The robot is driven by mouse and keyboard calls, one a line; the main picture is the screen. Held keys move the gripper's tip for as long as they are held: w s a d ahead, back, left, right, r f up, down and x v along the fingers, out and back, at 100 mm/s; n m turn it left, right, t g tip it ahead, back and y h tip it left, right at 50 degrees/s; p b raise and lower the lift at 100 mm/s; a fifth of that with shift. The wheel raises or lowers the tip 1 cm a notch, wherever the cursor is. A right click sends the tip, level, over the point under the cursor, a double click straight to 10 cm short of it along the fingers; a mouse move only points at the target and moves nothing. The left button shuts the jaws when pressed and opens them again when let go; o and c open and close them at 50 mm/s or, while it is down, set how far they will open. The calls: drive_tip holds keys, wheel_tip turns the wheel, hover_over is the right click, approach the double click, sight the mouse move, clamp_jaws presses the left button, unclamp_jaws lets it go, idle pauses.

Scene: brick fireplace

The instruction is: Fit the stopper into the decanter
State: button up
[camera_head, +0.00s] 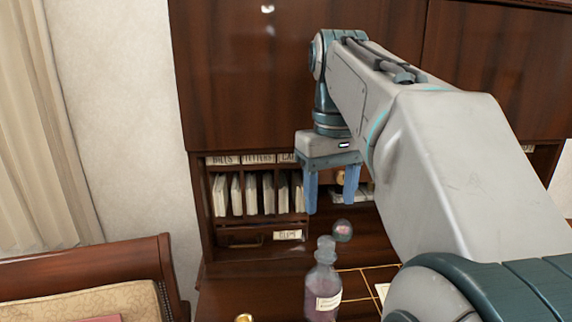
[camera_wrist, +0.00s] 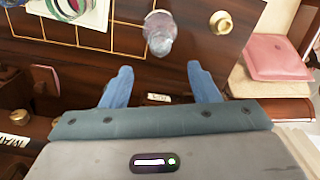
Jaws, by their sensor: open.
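The decanter (camera_head: 322,292) is a clear glass bottle with a pale label and a pinkish lower part, upright on the desk. A glass piece with a bluish round end in the wrist view (camera_wrist: 160,35) appears to be the decanter from above. A small clear ball with a reddish spot (camera_head: 342,231) shows beside the decanter's neck in the head view; I cannot tell whether it is the stopper. My gripper (camera_head: 331,206) is open and empty, fingers pointing down, above the decanter in the head view. The wrist view shows nothing between the fingers (camera_wrist: 159,72).
A dark wooden desk (camera_head: 250,285) has pigeonholes with envelopes (camera_head: 252,195) at the back. A brass knob (camera_wrist: 220,22) stands near the decanter. A round colourful object (camera_wrist: 72,6) sits at upper left in the wrist view. A chair with a pink cushion (camera_wrist: 275,58) is beside the desk.

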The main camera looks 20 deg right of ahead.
drive_tip(key=shift+r, duration=2.2)
